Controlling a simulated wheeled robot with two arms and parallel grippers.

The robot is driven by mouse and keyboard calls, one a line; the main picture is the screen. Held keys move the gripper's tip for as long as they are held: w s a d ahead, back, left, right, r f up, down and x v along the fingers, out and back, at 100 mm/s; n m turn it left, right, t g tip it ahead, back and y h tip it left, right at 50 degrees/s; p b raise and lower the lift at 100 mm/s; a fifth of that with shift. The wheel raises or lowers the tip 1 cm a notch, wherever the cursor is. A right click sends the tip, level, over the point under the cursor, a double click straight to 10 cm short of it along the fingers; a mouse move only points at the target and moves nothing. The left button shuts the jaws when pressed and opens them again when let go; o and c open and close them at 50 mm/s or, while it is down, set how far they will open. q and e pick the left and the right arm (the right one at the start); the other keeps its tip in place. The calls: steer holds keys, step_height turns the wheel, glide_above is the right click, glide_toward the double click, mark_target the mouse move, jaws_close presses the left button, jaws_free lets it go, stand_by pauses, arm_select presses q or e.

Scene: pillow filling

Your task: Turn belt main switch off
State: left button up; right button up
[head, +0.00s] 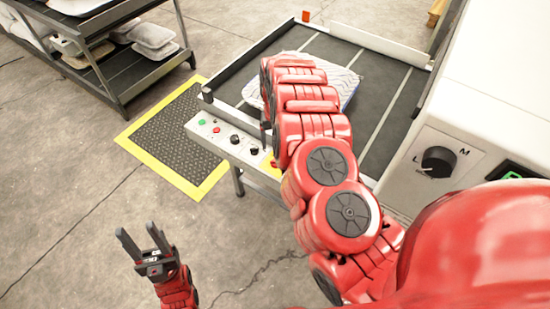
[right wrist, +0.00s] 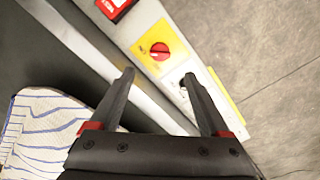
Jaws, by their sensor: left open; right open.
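The belt main switch, a red rotary knob on a yellow plate (right wrist: 159,51), shows in the right wrist view just ahead of my right gripper (right wrist: 158,79). That gripper is open, its two dark fingers apart and pointing towards the control panel (right wrist: 186,62), with nothing held. The knob lies ahead of the gap between the fingertips, and I see no contact. In the head view the panel (head: 221,141) runs along the belt's front edge, and my right arm hides most of the right gripper. My left gripper (head: 143,238) is open and empty above the floor.
A striped pillow (head: 338,82) lies on the conveyor belt (head: 400,120); it also shows in the right wrist view (right wrist: 42,125). A white machine with an L/M dial (head: 438,161) stands at right. A shelf rack (head: 120,75) and a yellow-edged mat (head: 172,130) are at left.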

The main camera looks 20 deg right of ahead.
step_height(320, 180, down, 8)
steer(key=shift+d+r, duration=0.1)
steer(key=shift+r, duration=0.1)
steer(key=shift+f, duration=1.05)
steer(key=shift+c, duration=0.2)
jaws_close()
